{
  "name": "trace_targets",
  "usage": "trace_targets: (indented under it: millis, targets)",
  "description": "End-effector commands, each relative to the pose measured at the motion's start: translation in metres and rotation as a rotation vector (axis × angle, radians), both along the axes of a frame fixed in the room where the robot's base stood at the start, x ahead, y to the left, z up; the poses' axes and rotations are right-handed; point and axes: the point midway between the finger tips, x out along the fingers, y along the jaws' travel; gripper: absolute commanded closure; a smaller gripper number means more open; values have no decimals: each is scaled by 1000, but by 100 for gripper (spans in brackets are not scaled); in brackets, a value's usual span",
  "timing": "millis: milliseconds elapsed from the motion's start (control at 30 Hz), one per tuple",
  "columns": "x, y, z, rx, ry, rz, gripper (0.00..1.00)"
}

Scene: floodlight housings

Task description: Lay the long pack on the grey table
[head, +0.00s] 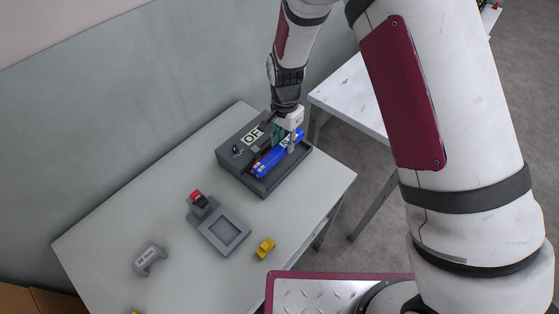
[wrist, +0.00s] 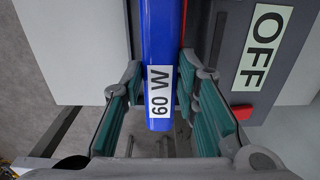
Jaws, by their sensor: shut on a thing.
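The long pack is a blue bar (head: 270,163) with a white "60 W" label, which shows in the wrist view (wrist: 160,50). It lies along the recess of a dark grey housing (head: 226,153) marked "OFF". My gripper (head: 287,139) points down over the pack's far right end. Its green-padded fingers (wrist: 160,82) are shut on the pack, one on each side near the label. I cannot tell whether the pack rests on the recess floor or is slightly raised. The housing stands on a pale grey-topped table (head: 120,215).
A grey fixture with a square recess (head: 207,232) and red switch (head: 196,196), a grey labelled block (head: 150,259) and a yellow piece (head: 265,248) stand on the same table. A second light table (head: 350,95) is behind at right, its visible top mostly bare. A wall runs along the left.

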Motion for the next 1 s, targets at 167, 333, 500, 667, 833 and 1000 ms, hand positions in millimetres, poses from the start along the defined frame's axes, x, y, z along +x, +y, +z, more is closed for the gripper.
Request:
trace_targets:
  millis: [167, 333, 500, 667, 833, 1000]
  targets:
    - [0, 0, 9, 1, -2, 0, 100]
    - [0, 0, 17, 0, -1, 0, 100]
    - [0, 0, 24, 1, -2, 0, 100]
    - [0, 0, 31, 0, -1, 0, 100]
    - [0, 0, 39, 1, -2, 0, 100]
    - [0, 0, 46, 0, -1, 0, 100]
